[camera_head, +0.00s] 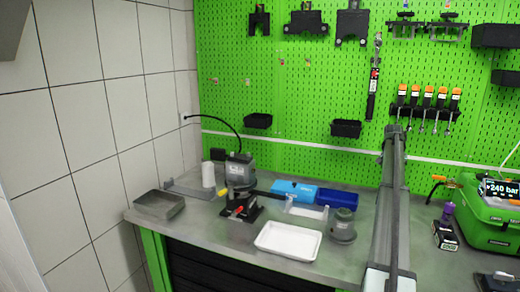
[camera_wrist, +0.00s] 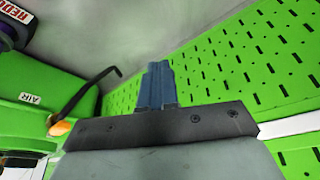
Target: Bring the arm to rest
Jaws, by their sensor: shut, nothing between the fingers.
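My gripper (camera_wrist: 156,84) shows in the wrist view as a narrow pair of blue-grey fingers, pressed together with nothing between them. It stands out from a dark mounting plate (camera_wrist: 160,128), with the green pegboard (camera_wrist: 245,70) behind and to the right. I cannot make the gripper out in the head view. In the wrist view a green case (camera_wrist: 35,85) with an AIR label and a dark hose with an orange end lie to the left, apart from the fingers.
In the head view the workbench (camera_head: 215,232) holds a pump (camera_head: 240,175), a white tray (camera_head: 288,240), a grey tray (camera_head: 158,204) and blue bins (camera_head: 338,199). A green case (camera_head: 490,228) with a 240 bar display stands at right.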

